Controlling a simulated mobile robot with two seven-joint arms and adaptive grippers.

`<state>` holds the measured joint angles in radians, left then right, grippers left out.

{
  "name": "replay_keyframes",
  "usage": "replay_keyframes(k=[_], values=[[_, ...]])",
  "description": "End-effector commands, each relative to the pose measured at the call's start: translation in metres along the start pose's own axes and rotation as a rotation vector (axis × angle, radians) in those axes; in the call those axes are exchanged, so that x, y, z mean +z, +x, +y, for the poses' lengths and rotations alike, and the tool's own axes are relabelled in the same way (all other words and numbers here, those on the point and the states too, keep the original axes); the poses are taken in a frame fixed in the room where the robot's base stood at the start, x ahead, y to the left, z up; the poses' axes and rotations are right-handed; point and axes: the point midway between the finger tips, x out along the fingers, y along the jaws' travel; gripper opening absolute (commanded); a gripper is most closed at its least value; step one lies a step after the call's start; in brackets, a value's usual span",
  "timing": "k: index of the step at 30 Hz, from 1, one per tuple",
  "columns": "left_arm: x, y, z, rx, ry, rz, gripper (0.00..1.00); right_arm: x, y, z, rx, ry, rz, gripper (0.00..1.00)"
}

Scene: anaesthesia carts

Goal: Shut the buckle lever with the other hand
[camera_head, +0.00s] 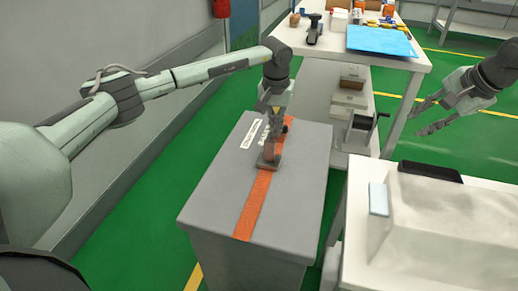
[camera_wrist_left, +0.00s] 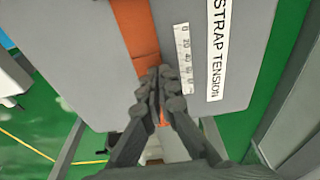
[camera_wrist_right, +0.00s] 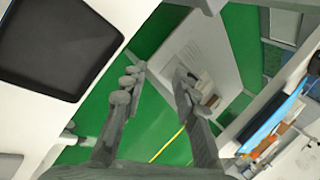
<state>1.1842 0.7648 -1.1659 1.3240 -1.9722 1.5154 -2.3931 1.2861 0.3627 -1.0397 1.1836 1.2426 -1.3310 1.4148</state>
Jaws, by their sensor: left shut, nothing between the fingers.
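An orange strap (camera_head: 252,205) runs across the top of a grey box (camera_head: 215,190); it also shows in the left wrist view (camera_wrist_left: 137,32). A dark grey buckle plate (camera_head: 266,164) sits on the strap, and my left gripper (camera_head: 268,154) is right above it, fingers shut and empty. In the left wrist view the closed fingertips (camera_wrist_left: 160,78) lie over the strap and hide most of the buckle, so I cannot tell the lever's position. My right gripper (camera_head: 426,115) is open and empty, in the air to the right; its spread fingers show in the right wrist view (camera_wrist_right: 157,75).
A "STRAP TENSION" label (camera_wrist_left: 215,50) with a scale lies beside the strap. A white cart (camera_head: 440,225) with a black tray (camera_head: 430,172) stands right of the box. A table (camera_head: 390,61) with a blue mat is behind. Green floor separates them.

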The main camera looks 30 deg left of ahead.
Motion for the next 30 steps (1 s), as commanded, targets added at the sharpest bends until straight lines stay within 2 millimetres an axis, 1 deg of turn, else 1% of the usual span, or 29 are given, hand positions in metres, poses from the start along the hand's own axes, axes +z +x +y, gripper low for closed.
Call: replay_keyframes(k=[1,2,3,5,6,9,12,15,17,20,23,30], values=[[-0.001,0.000,0.000,0.000,-0.001,0.003,0.00,0.045,0.018,-0.013,0.000,0.089,-0.093,0.29],[-0.001,0.000,0.000,0.000,-0.001,0.003,0.00,0.069,0.025,-0.019,0.004,0.149,-0.143,0.29],[-0.001,0.000,0.000,0.000,-0.001,0.003,0.00,0.100,0.033,-0.027,0.015,0.230,-0.210,0.29],[-0.001,0.000,0.000,0.000,-0.001,0.003,0.00,0.145,0.042,-0.036,0.045,0.342,-0.302,0.29],[-0.001,0.000,0.000,0.000,-0.001,0.003,0.00,0.172,0.047,-0.041,0.070,0.412,-0.355,0.29],[-0.001,0.000,0.000,0.000,-0.001,0.003,0.00,0.228,0.052,-0.050,0.137,0.559,-0.465,0.29],[-0.001,0.000,0.000,0.000,-0.001,0.003,0.00,0.265,0.052,-0.055,0.197,0.661,-0.533,0.29],[-0.001,0.000,0.000,0.000,-0.001,0.003,0.00,0.286,0.052,-0.057,0.234,0.718,-0.568,0.29],[-0.001,0.000,0.000,0.000,-0.001,0.003,0.00,0.293,0.054,-0.057,0.245,0.735,-0.578,0.29],[-0.001,0.000,0.000,0.000,-0.001,0.003,0.00,0.301,0.063,-0.057,0.251,0.742,-0.582,0.29],[-0.001,0.000,0.000,0.000,-0.001,0.003,0.00,0.311,0.077,-0.057,0.251,0.741,-0.581,0.29],[-0.001,0.000,0.000,0.000,-0.001,0.003,0.00,0.338,0.116,-0.056,0.248,0.740,-0.579,0.29]])
